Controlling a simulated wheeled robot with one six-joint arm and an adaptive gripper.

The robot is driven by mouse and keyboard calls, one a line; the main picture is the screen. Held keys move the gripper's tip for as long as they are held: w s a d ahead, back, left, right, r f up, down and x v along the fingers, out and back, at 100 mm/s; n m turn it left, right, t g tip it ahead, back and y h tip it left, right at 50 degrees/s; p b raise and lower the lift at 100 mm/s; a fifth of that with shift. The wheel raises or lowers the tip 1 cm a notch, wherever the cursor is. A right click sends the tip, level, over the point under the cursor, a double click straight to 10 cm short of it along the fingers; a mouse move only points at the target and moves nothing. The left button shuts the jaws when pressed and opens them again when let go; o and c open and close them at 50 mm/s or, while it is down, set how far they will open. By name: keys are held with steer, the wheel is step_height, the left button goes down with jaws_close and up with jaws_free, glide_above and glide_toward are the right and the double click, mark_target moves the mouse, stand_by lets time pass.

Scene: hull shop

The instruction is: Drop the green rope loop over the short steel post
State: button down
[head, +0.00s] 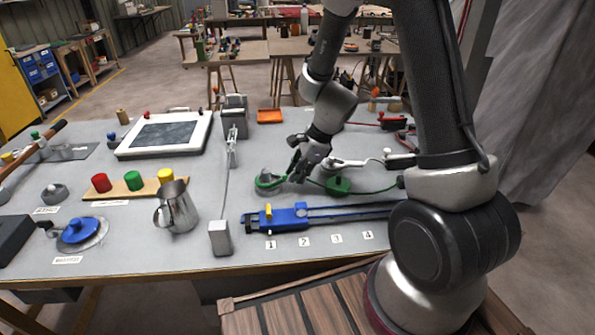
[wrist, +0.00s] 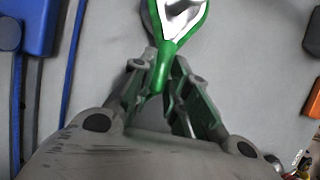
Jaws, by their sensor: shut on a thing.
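The green rope loop (head: 270,186) is in the middle of the table in the head view. My gripper (head: 293,174) is at its right side, and in the wrist view my gripper (wrist: 163,72) is shut on the neck of the green rope loop (wrist: 166,50). The short steel post (head: 266,175) shows inside the loop's outline; in the wrist view the shiny steel post (wrist: 181,14) also fills the loop's opening. The top of the loop is cut off there. I cannot tell how low the loop sits on the post.
A green block (head: 338,185) with a green line stands right of my gripper. A blue slide rail (head: 290,217) lies in front. A steel jug (head: 177,208) and an upright rod on a grey block (head: 220,238) stand to the left. An orange tray (head: 270,116) is behind.

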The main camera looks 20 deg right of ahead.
stand_by(0.3)
steer(key=c, duration=0.9)
jaws_free()
steer(key=shift+r, duration=4)
